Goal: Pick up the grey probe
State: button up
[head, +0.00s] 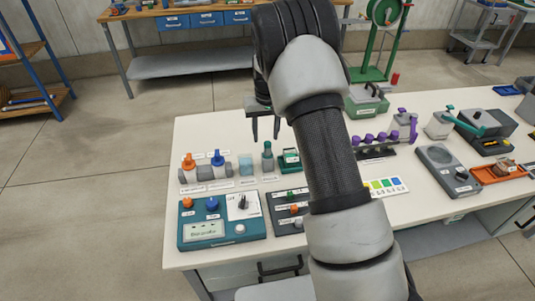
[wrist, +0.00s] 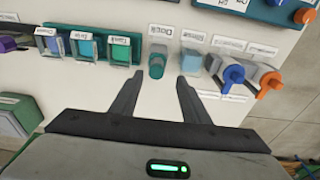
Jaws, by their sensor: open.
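No plainly grey probe stands out. A small upright grey-green piece (wrist: 157,66) stands by a label that seems to read "Dock" in the wrist view; it may be the probe. In the head view it looks like a dark teal, bottle-like shape (head: 267,157) at the table's back left. My gripper (head: 265,136) is open and empty above and behind this piece. In the wrist view, the two fingertips (wrist: 159,77) are spread to its left and right, apart from it.
A pale blue block (wrist: 192,60) and orange and blue valves (wrist: 233,75) stand on one side. Teal cups (wrist: 120,49) stand on the other. A teal control panel (head: 221,222) lies at the white table's (head: 215,130) front left. Purple-topped pieces (head: 382,138) stand farther right.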

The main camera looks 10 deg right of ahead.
aim_at(268, 143)
jog(key=f, duration=0.6)
jog(key=shift+w+d+f, duration=0.25)
jog(key=shift+d, duration=0.1)
grip_shut()
notch_tip(268, 143, up, 12)
jog(key=p, duration=0.1)
jog(key=shift+f, duration=0.25)
jog(key=shift+d, duration=0.1)
